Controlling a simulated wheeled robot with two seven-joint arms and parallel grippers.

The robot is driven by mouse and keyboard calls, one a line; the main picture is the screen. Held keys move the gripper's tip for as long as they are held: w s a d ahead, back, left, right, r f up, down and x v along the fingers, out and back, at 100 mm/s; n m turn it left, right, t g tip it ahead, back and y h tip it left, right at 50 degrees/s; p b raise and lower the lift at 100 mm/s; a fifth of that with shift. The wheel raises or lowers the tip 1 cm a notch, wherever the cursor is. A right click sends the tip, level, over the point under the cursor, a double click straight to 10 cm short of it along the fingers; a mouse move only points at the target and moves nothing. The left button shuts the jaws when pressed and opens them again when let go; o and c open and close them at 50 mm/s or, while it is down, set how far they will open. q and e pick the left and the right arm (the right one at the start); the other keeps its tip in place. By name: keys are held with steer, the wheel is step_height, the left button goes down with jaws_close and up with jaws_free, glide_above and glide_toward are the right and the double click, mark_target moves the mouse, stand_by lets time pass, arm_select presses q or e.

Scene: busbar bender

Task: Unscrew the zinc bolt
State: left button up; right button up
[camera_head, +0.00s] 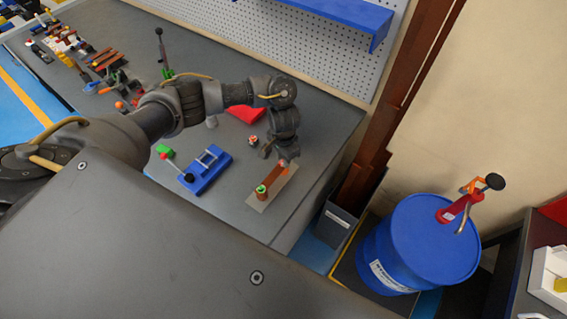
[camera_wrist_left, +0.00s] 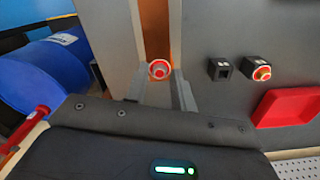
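A copper-coloured busbar (camera_head: 272,178) lies on a pale plate (camera_head: 286,186) near the bench's right edge; it also shows in the wrist view (camera_wrist_left: 156,28). A round bolt head (camera_wrist_left: 158,69) with a pale ring and red centre sits at the bar's near end in the wrist view. I cannot tell its metal. My left gripper (camera_head: 276,155) points down at the bar's far end in the head view. In the wrist view its fingers (camera_wrist_left: 158,80) are apart, one on each side of the bolt head; contact is not clear. A green piece (camera_head: 261,190) stands at the other end. My right gripper is not visible.
A small dark block with a red-centred top (camera_wrist_left: 262,73) and a dark block with a square opening (camera_wrist_left: 219,69) stand beside the plate. A red tray (camera_wrist_left: 288,108) is nearby. A blue fixture (camera_head: 207,172) lies left of the plate. A blue drum (camera_head: 412,240) stands off the bench.

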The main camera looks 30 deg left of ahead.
arm_select(q)
steer(key=m, duration=0.5)
steer(key=shift+m+b, duration=0.3)
steer(key=m+b, duration=0.1)
steer(key=m, duration=0.3)
steer(key=shift+m, duration=0.9)
steer(key=shift+m, duration=0.5)
